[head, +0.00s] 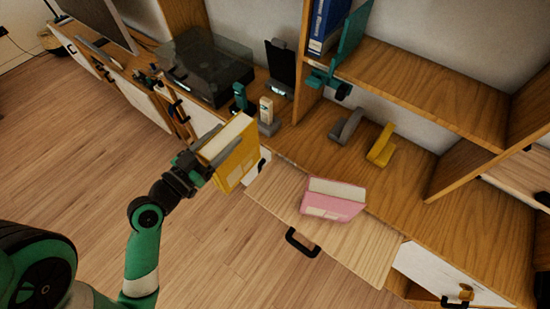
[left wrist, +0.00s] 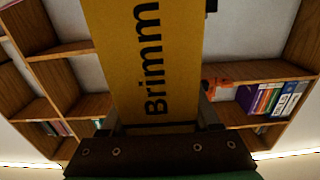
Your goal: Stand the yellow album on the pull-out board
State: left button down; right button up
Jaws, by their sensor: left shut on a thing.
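The yellow album (head: 236,155) is held in my left gripper (head: 203,163), to the left of the pull-out board and above the floor. It looks upright, with its pale page edges facing up. In the left wrist view the album (left wrist: 147,60) fills the middle, with "Brimm" in dark letters on its spine, between the gripper's fingers (left wrist: 160,115). The pull-out board (head: 350,240) sticks out from the cabinet, with a black handle at its front. My right gripper is not in view.
A grey holder (head: 346,127) and a yellow holder (head: 380,147) stand on the cabinet top behind the board. A turntable (head: 206,66) and a dark phone-like device on a stand (head: 281,68) are farther left. A blue binder (head: 326,22) stands on the shelf.

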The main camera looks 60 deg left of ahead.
pick_arm(q)
jog(key=w+d+f, duration=0.2)
jog(key=w+f, duration=0.6)
jog(key=w, duration=0.2)
jog(key=shift+w+d, duration=0.25)
jog(key=shift+d, duration=0.15)
jog(key=shift+w+d+f+b, duration=0.15)
jog(key=shift+f+b, duration=0.45)
jog(key=shift+f, duration=0.3)
jog(key=shift+w+a+f+b, duration=0.1)
jog(key=shift+f+b, duration=0.45)
jog(key=shift+f, duration=0.35)
jog(key=shift+f, duration=0.15)
jog(key=shift+c, duration=0.6)
grip_release()
